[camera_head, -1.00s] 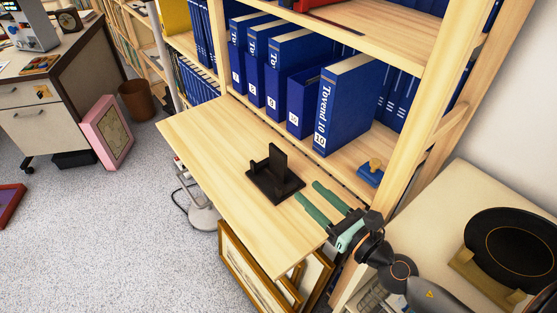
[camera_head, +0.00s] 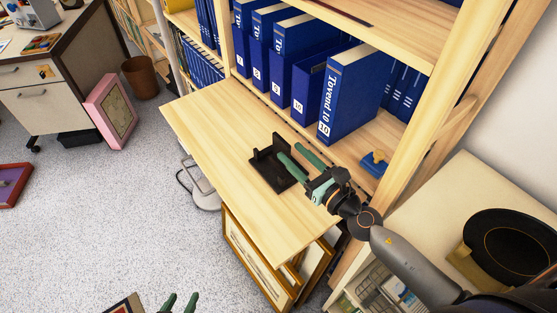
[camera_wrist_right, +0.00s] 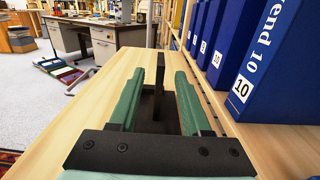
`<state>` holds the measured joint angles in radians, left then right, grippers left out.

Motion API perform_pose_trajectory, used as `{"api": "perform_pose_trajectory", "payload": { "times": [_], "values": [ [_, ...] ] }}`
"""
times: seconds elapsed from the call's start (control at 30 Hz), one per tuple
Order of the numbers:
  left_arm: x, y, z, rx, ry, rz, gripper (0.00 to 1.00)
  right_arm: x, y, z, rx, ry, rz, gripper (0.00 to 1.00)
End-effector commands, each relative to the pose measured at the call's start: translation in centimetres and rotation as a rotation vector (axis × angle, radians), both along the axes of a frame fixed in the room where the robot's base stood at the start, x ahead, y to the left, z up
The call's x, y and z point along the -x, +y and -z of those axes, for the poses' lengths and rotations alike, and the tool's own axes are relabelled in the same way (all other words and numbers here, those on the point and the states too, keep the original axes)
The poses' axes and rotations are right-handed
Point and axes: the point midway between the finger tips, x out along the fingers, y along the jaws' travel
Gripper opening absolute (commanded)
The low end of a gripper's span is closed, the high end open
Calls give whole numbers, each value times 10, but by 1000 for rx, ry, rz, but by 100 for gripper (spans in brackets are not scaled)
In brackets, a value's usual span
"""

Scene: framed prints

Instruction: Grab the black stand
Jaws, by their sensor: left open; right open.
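The black stand (camera_head: 266,172) sits on the light wood shelf board, with a flat base and an upright back plate. My right gripper (camera_head: 289,154) is open at the stand's right side, its green fingers pointing toward the upright. In the right wrist view, the stand's upright (camera_wrist_right: 160,76) shows between the two open fingers (camera_wrist_right: 159,75), and its base is partly hidden. I cannot tell whether the fingers touch it. My left gripper (camera_head: 181,302) shows only its green fingertips at the bottom edge, open and empty, far from the stand.
Blue binders (camera_head: 350,92) stand in a row behind the board (camera_head: 215,130). A blue object with a wooden knob (camera_head: 374,164) lies to the right. Framed prints (camera_head: 258,262) lean below the board. A black round plate (camera_head: 510,243) stands at far right.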

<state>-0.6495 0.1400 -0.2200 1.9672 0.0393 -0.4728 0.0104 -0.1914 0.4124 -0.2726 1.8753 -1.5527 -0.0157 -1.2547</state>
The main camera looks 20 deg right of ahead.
Motion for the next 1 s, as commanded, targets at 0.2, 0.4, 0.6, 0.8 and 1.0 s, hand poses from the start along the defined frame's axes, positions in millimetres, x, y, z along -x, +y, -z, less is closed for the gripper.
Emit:
{"api": "perform_pose_trajectory", "payload": {
  "times": [0.2, 0.4, 0.6, 0.8, 1.0],
  "values": [
    [0, 2, -5, -2, -4, -3, 52, -31, 11, -3, -1, -4, 1, 48],
    [2, 2, -4, -2, -2, -6, 52, -49, 18, -1, -1, -2, 0, 48],
    [3, 2, -3, 0, 2, -7, 52, -50, 18, -1, 0, -1, 0, 48],
    [4, 2, -3, 0, 2, -7, 52, -50, 18, -1, 0, -1, 0, 32],
    [3, 2, -4, 1, 2, -8, 52, -50, 18, -1, 0, -1, 0, 10]
  ]
}}
